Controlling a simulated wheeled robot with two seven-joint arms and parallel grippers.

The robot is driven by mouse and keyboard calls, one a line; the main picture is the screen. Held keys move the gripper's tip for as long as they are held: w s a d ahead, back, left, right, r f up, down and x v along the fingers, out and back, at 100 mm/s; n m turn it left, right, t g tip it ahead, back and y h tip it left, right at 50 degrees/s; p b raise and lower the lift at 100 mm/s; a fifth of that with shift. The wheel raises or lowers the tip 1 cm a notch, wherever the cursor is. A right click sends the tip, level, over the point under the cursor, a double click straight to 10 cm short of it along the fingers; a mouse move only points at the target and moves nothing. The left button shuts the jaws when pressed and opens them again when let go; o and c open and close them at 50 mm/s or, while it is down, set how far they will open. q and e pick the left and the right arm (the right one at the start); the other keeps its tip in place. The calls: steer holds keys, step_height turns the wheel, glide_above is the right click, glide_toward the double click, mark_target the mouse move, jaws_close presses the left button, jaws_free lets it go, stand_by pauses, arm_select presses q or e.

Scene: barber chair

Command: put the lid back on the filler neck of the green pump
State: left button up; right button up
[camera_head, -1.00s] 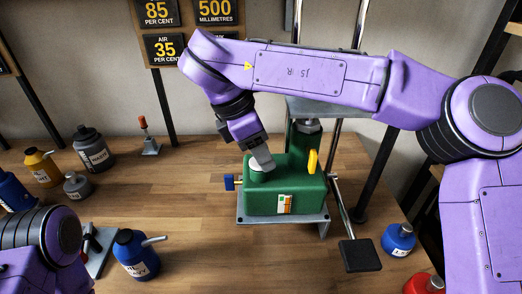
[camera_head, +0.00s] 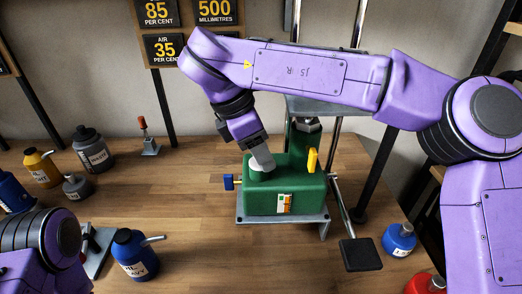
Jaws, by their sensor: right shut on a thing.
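The green pump (camera_head: 262,197) stands on a grey base plate on the wooden bench, with a yellow lever on its right and a blue knob on its left. My right gripper (camera_head: 262,161) points down at the left part of the pump's top. It is shut on the pale lid (camera_head: 257,167), which shows only in part under the fingers. The lid is at the filler neck, but the fingers hide whether it is seated or just above. My left arm shows at the lower left; its gripper is out of view.
A blue bottle (camera_head: 134,255) with a spout stands at the lower left. Several bottles stand at the far left. A black pedal (camera_head: 360,254) juts out front right, near a small blue bottle (camera_head: 399,239) and a red one (camera_head: 424,284).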

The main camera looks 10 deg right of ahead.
steer(key=o, duration=1.6)
steer(key=shift+w+r+p, duration=0.25)
steer(key=shift+r+p, duration=0.7)
steer(key=shift+r, duration=0.2)
steer(key=shift+s+r+p, duration=0.15)
steer(key=shift+r+p, duration=0.45)
steer(key=shift+r, duration=0.35)
steer(key=shift+r+p, duration=1)
steer(key=shift+r, duration=0.4)
jaws_close()
steer(key=shift+f, duration=0.15)
